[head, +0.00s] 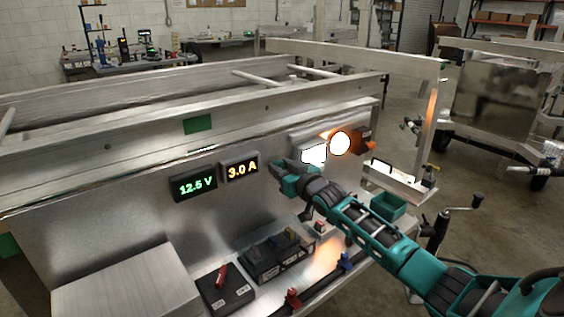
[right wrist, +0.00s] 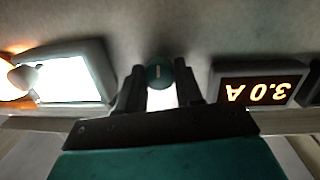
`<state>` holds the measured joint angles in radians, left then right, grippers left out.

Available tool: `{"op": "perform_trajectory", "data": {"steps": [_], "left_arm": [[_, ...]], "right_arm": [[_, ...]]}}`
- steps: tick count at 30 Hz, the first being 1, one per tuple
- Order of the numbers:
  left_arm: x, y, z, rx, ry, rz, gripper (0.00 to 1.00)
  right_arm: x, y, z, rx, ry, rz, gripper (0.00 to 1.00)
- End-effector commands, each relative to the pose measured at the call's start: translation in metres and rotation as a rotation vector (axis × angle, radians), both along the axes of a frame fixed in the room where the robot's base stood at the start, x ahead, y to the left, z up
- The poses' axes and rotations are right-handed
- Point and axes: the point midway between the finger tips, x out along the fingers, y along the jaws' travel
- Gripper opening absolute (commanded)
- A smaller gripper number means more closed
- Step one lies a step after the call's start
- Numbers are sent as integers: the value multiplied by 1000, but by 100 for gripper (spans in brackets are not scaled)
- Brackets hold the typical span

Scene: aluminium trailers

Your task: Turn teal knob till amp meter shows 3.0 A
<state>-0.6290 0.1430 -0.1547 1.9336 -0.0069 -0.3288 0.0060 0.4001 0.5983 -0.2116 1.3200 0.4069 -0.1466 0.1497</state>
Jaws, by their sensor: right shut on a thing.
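The amp meter (head: 241,169) on the trailer's metal panel reads 3.0 A in orange digits. It also shows upside down in the right wrist view (right wrist: 259,84). The teal knob (right wrist: 159,73) has a pale pointer line and sits between the two dark fingers of my right gripper (right wrist: 161,92). In the head view my right gripper (head: 283,168) is at the panel, right of the amp meter, and hides the knob. The gripper is shut on the knob. My left gripper is not in either view.
A volt meter (head: 195,185) reading 12.5 V is left of the amp meter. A lit white lamp (head: 314,153) and a round lamp (head: 340,143) glow right of the gripper. A black switch box (head: 225,289), a fuse block (head: 275,258) and a teal bin (head: 388,206) stand below.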

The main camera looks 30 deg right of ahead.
Motion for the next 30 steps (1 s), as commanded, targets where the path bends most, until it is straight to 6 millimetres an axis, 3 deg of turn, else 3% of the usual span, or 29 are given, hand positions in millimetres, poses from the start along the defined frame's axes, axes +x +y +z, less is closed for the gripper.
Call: {"op": "perform_trajectory", "data": {"steps": [22, 23, 30], "left_arm": [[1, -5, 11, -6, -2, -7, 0], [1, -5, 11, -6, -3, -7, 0], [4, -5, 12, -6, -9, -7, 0]], "right_arm": [[0, -1, 0, 93, 8, -1, 5], [0, -1, 0, 93, 8, -1, 38], [0, -1, 0, 92, 8, -1, 61]]}}
